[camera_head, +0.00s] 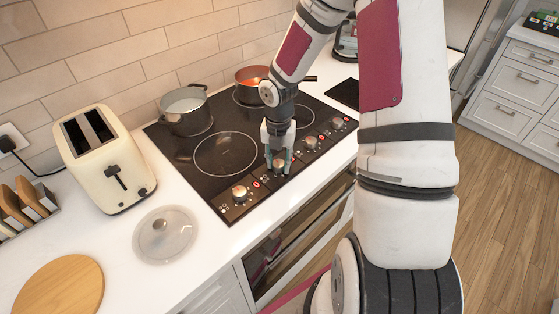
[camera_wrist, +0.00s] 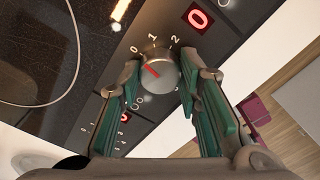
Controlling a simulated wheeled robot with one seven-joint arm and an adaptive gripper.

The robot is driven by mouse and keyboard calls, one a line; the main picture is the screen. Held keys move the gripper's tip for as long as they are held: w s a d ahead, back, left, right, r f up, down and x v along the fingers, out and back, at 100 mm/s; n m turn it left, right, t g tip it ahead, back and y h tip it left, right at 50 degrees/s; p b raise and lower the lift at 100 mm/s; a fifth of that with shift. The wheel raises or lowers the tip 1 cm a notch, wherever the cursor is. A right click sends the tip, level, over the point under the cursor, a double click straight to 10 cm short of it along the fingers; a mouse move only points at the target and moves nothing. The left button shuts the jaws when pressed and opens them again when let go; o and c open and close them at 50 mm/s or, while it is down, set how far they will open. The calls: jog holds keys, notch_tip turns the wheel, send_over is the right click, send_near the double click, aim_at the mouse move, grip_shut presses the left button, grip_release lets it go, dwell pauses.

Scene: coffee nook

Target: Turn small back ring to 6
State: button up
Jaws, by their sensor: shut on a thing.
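The black cooktop (camera_head: 170,143) has a row of silver control knobs along its front edge. My gripper (camera_head: 279,160) points down at the second knob from the left. In the wrist view its two green-padded fingers (camera_wrist: 165,95) are shut on this knob (camera_wrist: 160,62), one on each side. The knob's red pointer line lies on its left side, near the printed 0; 1 and 2 are printed further round. A red display (camera_wrist: 198,18) above it reads 0. At the back, a grey pot (camera_head: 185,110) and an orange-red pan (camera_head: 252,76) cover much of the back rings.
Other knobs stand close by: one at the left (camera_head: 240,193) and two at the right (camera_head: 311,142), (camera_head: 338,122). A cream toaster (camera_head: 105,160), a glass lid (camera_head: 164,235) and a round wooden board (camera_head: 60,287) are on the white counter at the left.

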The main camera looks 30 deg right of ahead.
jog(key=m+p, duration=0.1)
jog(key=m, duration=0.4)
jog(key=shift+r, duration=0.1)
jog(key=m+p, duration=0.1)
jog(key=m, duration=0.5)
jog(key=shift+m, duration=0.4)
jog(key=m, duration=1.1)
jog(key=shift+w+m, duration=0.1)
jog(key=shift+m, duration=0.3)
jog(key=m, duration=0.5)
jog(key=shift+b, duration=0.3)
jog(key=m+b, duration=0.1)
jog(key=m, duration=0.5)
jog(key=shift+m, duration=0.4)
jog(key=m, duration=0.5)
jog(key=shift+b, duration=0.3)
jog(key=m, duration=0.5)
jog(key=shift+m, duration=0.3)
